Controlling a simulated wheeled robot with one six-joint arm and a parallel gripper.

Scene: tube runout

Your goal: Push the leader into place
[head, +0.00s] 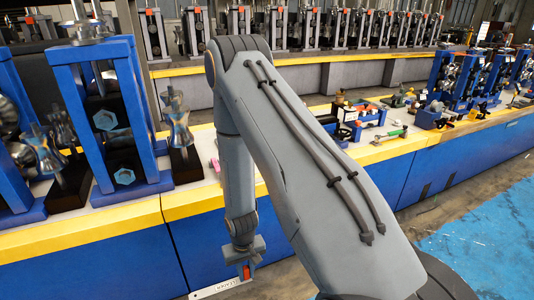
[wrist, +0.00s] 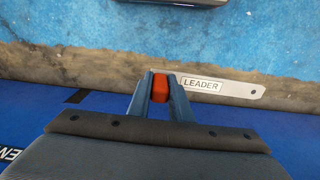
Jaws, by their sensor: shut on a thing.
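The leader (wrist: 222,89) is a flat, pale grey strip with a black-edged "LEADER" label and a small hole near its right end. A red block (wrist: 160,86) is at its left end. My gripper (wrist: 161,80) is shut on the red block, one finger on each side, and the strip sticks out to the right in the wrist view. In the head view my gripper (head: 246,272) hangs low in front of the blue bench side, with the leader (head: 219,288) below it, pointing left. Whether the strip touches anything is unclear.
A blue bench (head: 330,211) with a yellow edge runs across, carrying blue roller stands (head: 105,115) at left and small tools in the middle. More roller stands line the back shelf. Blue floor (head: 490,240) is open at lower right. My arm hides part of the bench.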

